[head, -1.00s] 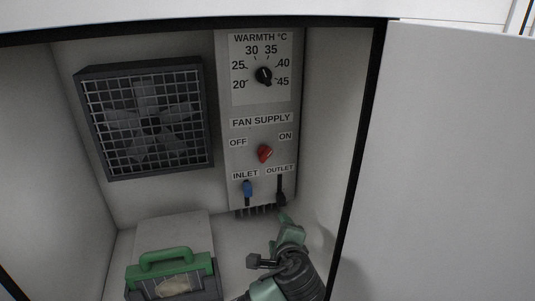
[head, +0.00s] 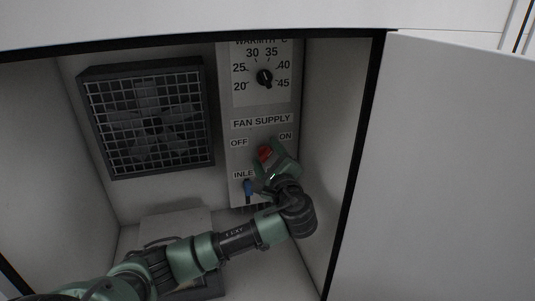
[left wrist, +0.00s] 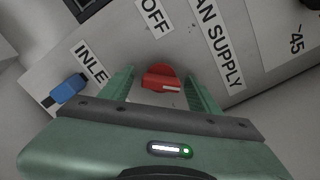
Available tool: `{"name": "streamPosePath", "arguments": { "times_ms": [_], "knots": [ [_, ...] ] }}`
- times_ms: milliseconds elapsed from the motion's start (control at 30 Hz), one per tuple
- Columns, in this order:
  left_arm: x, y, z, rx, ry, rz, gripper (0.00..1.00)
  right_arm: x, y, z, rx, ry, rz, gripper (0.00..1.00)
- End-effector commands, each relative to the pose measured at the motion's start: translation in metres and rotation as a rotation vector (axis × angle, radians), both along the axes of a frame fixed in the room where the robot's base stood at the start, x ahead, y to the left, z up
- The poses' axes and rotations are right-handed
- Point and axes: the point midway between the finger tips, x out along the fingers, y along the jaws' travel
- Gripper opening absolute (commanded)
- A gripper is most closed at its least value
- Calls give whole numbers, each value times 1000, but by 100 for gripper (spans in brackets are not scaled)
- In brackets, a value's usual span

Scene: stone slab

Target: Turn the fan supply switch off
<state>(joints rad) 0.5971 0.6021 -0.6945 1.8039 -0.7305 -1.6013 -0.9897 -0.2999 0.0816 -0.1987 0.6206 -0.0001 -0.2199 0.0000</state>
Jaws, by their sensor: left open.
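The fan supply switch is a red rotary knob (head: 265,153) on the grey control panel (head: 234,105), below the FAN SUPPLY label and between the OFF and ON labels. In the left wrist view the knob (left wrist: 160,80) has a white mark on its right side, pointing away from the OFF label (left wrist: 155,17). My left gripper (head: 273,158) is at the knob, coming from below right. In the left wrist view my left gripper's fingers (left wrist: 162,88) are open, one on each side of the knob, with gaps visible. My right gripper is not in view.
The warmth dial (head: 265,78) is above the switch. A blue inlet lever (head: 248,188) is below left, close to my gripper; the outlet lever is hidden. A caged fan (head: 150,120) is on the back wall. The cabinet door (head: 450,160) stands open at right.

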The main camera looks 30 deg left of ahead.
Motion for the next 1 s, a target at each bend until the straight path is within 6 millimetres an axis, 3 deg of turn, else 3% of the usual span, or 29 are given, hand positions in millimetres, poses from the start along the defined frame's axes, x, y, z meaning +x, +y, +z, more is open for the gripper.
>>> {"name": "streamPosePath", "arguments": {
  "times_ms": [233, 400, 467, 1000],
  "knots": [
    [1, 1, 0, -1, 0, -1, 59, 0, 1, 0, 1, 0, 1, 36],
    [0, 0, 0, -1, 0, -1, 12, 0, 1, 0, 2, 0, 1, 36],
    [0, 0, -1, 0, 0, -1, 0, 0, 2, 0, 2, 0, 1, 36],
    [1, -2, -4, -122, -134, -2, 0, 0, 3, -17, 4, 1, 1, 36]
  ]
}}
